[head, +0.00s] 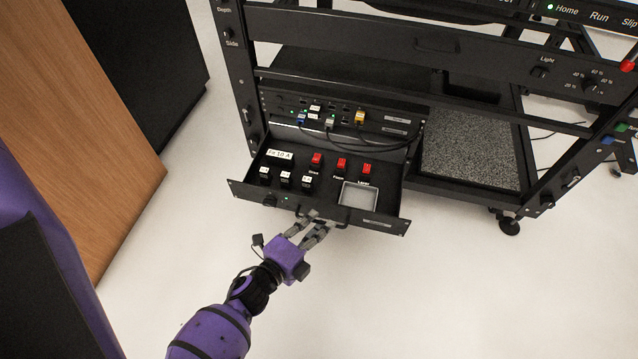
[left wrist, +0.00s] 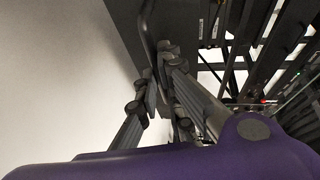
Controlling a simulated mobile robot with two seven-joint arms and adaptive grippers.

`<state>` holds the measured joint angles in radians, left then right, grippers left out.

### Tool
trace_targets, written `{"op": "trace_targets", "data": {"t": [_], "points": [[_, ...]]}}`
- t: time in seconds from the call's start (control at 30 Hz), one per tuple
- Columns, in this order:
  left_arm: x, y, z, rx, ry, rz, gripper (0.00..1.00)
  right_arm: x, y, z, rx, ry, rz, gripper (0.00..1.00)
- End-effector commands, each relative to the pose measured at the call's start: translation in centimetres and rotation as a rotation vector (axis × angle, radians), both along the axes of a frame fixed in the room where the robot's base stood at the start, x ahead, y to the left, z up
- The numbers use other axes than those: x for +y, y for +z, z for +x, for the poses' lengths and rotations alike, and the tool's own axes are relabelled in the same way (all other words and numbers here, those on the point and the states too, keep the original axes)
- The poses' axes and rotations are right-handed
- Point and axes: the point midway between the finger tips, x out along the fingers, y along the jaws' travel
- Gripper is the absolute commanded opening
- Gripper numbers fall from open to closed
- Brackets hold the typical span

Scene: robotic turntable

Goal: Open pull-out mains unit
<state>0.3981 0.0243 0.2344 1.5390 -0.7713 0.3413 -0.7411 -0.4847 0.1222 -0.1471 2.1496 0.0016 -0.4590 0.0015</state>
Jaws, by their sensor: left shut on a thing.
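The pull-out mains unit (head: 281,204) is a black drawer drawn out from the lower left of the black rack, its top open to view. It carries three red switches, several black modules, a "Fit 10 A" label and a grey tray (head: 359,196). My left gripper (head: 318,222) is at the middle of its front panel, shut on the dark handle there; the fingers hide part of the handle. In the left wrist view the fingers (left wrist: 160,84) close around the dark handle bar (left wrist: 147,30). My right gripper is not in view.
Behind the drawer, a rack panel (head: 385,122) holds plugged cables. A grey speckled platform (head: 470,147) is to its right. A rack foot (head: 509,226) stands on the floor. A wooden panel (head: 85,110) stands at the left. The floor before the drawer is clear.

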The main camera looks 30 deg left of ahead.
Motion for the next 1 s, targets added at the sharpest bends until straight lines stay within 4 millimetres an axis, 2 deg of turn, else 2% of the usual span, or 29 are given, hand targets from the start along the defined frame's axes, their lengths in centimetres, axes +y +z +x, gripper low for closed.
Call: {"op": "trace_targets", "data": {"t": [0.27,0.3,0.43,0.77,0.87,1.0], "points": [[0.1,-0.3,-0.2,0.007,0.002,0.004,0.0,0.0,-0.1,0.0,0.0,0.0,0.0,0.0],[0.1,-0.3,-0.2,0.007,0.002,0.004,0.1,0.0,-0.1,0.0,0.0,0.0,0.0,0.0],[0.1,-0.2,-0.1,0.005,0.002,0.004,0.25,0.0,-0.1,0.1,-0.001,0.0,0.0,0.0],[0.1,-0.1,-0.2,0.003,0.001,0.001,0.25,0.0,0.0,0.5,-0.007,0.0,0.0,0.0],[0.2,0.0,-1.1,0.004,0.002,0.001,0.25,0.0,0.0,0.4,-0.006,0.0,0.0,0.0],[0.5,0.5,-3.6,0.004,0.001,0.002,0.25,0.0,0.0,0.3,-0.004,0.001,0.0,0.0]]}}
